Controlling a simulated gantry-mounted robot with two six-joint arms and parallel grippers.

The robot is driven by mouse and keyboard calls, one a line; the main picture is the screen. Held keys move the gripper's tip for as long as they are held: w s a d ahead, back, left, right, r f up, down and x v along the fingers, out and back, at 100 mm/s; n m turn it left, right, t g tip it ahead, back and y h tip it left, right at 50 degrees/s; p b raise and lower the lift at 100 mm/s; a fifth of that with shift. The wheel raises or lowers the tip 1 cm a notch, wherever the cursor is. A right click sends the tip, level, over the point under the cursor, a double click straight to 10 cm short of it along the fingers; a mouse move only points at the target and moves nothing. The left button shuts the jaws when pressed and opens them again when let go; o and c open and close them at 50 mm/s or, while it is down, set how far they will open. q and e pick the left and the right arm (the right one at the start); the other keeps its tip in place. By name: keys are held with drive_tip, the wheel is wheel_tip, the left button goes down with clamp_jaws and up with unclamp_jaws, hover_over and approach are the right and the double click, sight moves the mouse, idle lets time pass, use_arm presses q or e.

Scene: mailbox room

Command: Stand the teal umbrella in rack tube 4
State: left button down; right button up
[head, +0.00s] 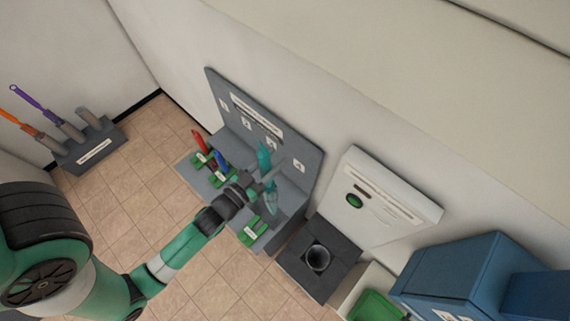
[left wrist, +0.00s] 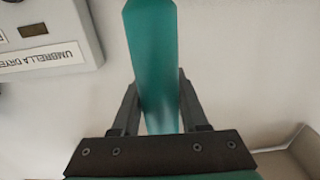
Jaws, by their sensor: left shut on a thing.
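The teal umbrella (head: 264,157) is in my left gripper (head: 262,182), in front of the numbered rack's right half. Teal shows above and below the jaws. In the left wrist view the umbrella (left wrist: 152,60) lies between the two fingers of the left gripper (left wrist: 158,105), which are shut on it. The grey rack (head: 222,100) has a back panel with number labels; label 4 (head: 298,167) is at its right end. The gripper and umbrella hide part of the rack's front, so I cannot tell whether the umbrella's lower end is in a tube. My right gripper is out of view.
A red umbrella (head: 198,140) and a blue one (head: 221,159) stand in the rack's left part. Right of it are a dark box with a round hole (head: 318,258), a white panel (head: 380,205) and a blue bin (head: 450,275). Another rack (head: 92,147) stands far left.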

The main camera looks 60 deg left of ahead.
use_arm(q)
wheel_tip(320, 180, down, 38)
drive_tip(key=s+a+y+b, duration=0.1)
drive_tip(key=a+b, duration=0.1)
drive_tip(key=b, duration=3.5)
drive_tip(key=shift+n+b, duration=0.3)
drive_tip(key=shift+c, duration=1.8)
unclamp_jaws()
drive_tip(key=shift+f, duration=0.1)
wheel_tip(320, 180, up, 30)
drive_tip(key=p, duration=3)
drive_tip(key=shift+r, duration=0.2)
